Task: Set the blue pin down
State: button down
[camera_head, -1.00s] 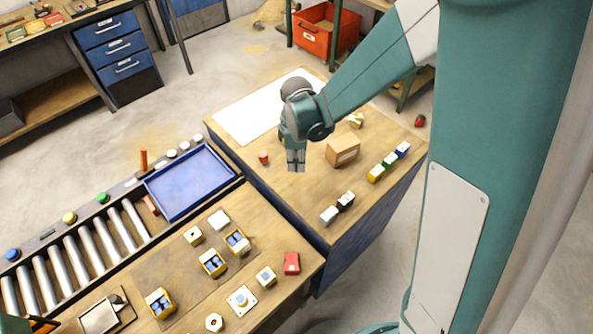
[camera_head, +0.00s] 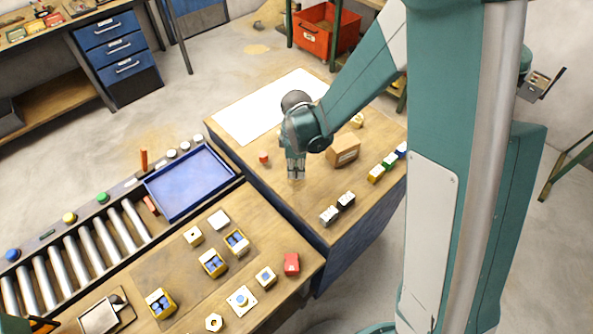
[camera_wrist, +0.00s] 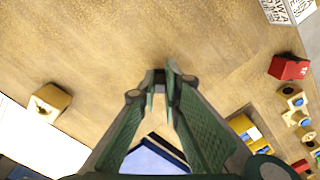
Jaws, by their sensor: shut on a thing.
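My gripper (camera_head: 296,174) points down above the wooden table (camera_head: 305,217), left of the brown box. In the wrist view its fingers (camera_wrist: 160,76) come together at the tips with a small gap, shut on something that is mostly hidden. I take it to be the blue pin, but no blue part of it shows clearly between the tips. Whether its lower end touches the table I cannot tell. Other small blue pieces sit in yellow holders (camera_head: 213,262) on the front bench.
A brown box (camera_head: 342,150) stands right of my gripper and a small red piece (camera_head: 263,157) lies to its left. Black-and-white blocks (camera_head: 329,214) stand near the front edge. A blue tray (camera_head: 188,184) lies at the left. Wood directly around my gripper looks clear.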

jog(key=shift+f, duration=0.2)
jog(key=c, duration=2.5)
grip_release()
jog(key=shift+r, duration=0.25)
jog(key=shift+r, duration=5.95)
